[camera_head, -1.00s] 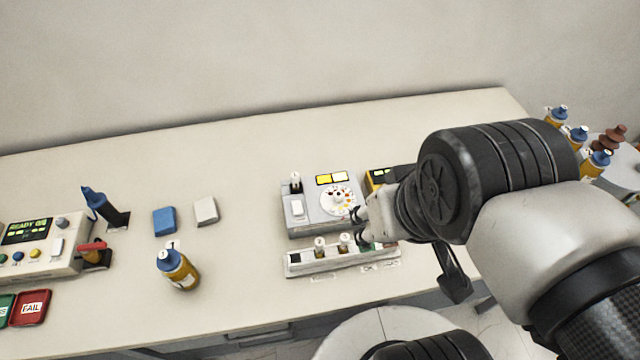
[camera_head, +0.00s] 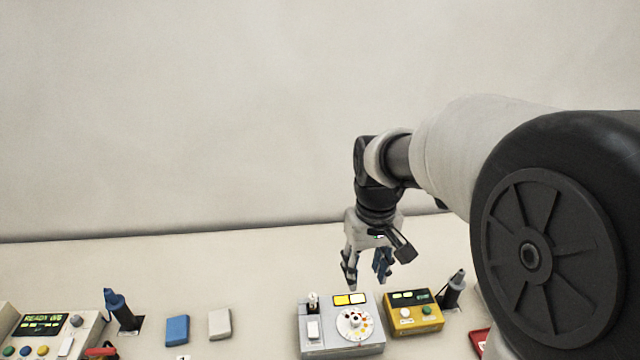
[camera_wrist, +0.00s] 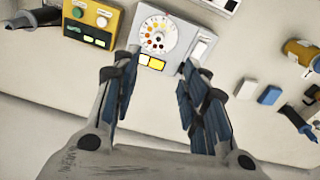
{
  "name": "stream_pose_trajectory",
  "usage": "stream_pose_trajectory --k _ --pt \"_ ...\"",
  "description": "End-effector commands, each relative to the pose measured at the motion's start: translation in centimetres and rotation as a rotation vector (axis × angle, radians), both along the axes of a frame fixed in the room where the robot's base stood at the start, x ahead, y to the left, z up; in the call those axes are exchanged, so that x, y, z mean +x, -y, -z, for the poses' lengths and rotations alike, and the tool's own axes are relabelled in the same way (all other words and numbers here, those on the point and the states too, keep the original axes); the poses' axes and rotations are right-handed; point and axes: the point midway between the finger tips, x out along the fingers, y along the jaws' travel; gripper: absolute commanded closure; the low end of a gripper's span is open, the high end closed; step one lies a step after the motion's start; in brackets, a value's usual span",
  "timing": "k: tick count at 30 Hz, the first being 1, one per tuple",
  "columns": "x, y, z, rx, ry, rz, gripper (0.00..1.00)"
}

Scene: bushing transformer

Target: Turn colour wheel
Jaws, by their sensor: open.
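The colour wheel (camera_head: 355,323) is a pale round disc with coloured dots, from yellow to dark red, around it. My gripper (camera_head: 368,280) is open and empty, pointing down above and behind the device, apart from the wheel. In the wrist view the wheel (camera_wrist: 158,34) shows whole, beyond and between the open fingers (camera_wrist: 150,95).
A yellow device (camera_head: 413,314) stands close right of the grey one, with a dark probe (camera_head: 452,290) in a holder beyond it. Blue (camera_head: 177,330) and white (camera_head: 220,323) blocks lie to the left. A tester with a READY screen (camera_head: 42,325) is far left.

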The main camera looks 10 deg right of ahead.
Motion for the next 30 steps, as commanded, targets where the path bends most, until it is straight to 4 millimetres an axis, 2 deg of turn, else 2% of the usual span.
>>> stream_pose_trajectory --k 4,11,24,30 --pt "1.7 0.0 1.7 0.000 -0.038 -0.013 0.60" --pt "2.0 0.0 3.8 0.000 -0.047 -0.017 0.60" --pt "1.9 0.0 13.3 0.000 -0.049 -0.016 0.60" --pt "1.9 0.0 17.0 0.000 -0.047 -0.016 0.60"
